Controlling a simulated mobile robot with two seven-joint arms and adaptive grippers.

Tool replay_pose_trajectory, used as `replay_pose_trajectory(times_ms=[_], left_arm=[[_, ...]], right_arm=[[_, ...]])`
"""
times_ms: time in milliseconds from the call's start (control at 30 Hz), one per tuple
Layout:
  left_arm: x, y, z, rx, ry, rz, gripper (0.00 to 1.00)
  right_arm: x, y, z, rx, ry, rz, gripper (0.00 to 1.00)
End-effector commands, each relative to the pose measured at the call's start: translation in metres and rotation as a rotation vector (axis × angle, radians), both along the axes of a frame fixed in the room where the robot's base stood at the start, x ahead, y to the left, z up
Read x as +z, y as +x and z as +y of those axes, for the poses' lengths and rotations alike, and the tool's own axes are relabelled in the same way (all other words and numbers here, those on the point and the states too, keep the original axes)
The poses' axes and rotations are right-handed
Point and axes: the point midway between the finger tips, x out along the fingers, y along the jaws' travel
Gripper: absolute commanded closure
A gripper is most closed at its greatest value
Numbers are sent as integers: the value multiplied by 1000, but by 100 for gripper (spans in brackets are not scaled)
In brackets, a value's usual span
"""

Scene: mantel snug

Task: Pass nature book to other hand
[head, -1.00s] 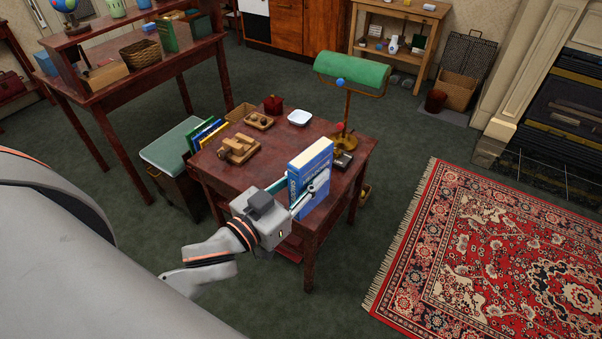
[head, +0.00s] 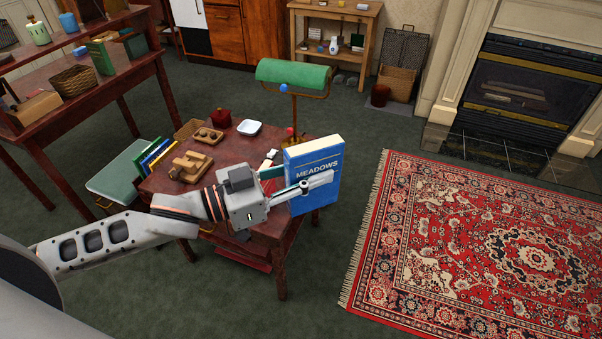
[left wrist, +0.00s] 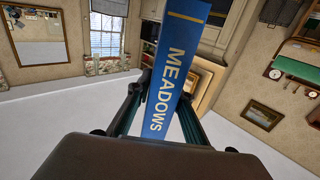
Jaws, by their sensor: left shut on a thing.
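The nature book (head: 317,163) is blue with the word MEADOWS on its cover. It is upright near the right edge of the small wooden table in the head view. My left gripper (head: 318,186) is shut on the book, with one finger across its lower cover. In the left wrist view the book (left wrist: 178,62) stands between the two fingers (left wrist: 168,105). The head view does not settle whether its lower edge is clear of the table. My right gripper is in neither view.
The small table (head: 232,172) also bears a green-shaded lamp (head: 304,73), a wooden puzzle-like block (head: 190,166), a small white dish (head: 249,127) and a dark red pot (head: 221,118). A patterned rug (head: 440,250) lies on open floor to the right.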

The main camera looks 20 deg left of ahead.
Motion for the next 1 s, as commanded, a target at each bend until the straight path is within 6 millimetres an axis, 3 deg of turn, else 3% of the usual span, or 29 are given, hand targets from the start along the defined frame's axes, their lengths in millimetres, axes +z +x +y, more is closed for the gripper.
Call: replay_pose_trajectory(times_ms=[1000], left_arm=[[29,6,-51,-315,-1,-7,100]], right_arm=[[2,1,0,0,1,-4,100]])
